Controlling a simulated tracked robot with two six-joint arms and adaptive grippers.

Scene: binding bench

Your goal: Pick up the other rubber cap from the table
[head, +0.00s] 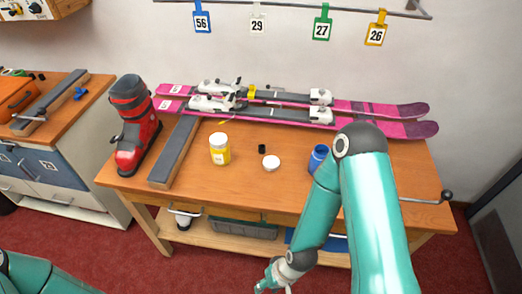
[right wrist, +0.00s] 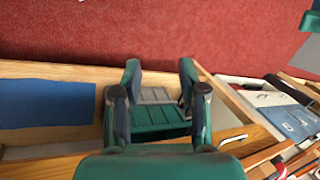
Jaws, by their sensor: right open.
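A small black cap (head: 262,148), which looks like the rubber cap, sits on the wooden table (head: 300,190) in the head view, between the yellow-labelled jar and the blue jar. My right gripper (head: 272,288) is low at the bottom edge of the head view, in front of the table and well away from the cap. In the right wrist view the right gripper (right wrist: 159,75) is open, with nothing between its fingers; the cap does not show there. My left gripper is outside the views; only part of my left arm shows at the bottom left.
A yellow-labelled jar (head: 220,150), a white lid (head: 271,162) and a blue jar (head: 318,158) stand near the cap. Pink skis (head: 385,120) lie along the back; a red boot (head: 135,130) stands left. A grey-green bin (right wrist: 158,120) is on the lower shelf.

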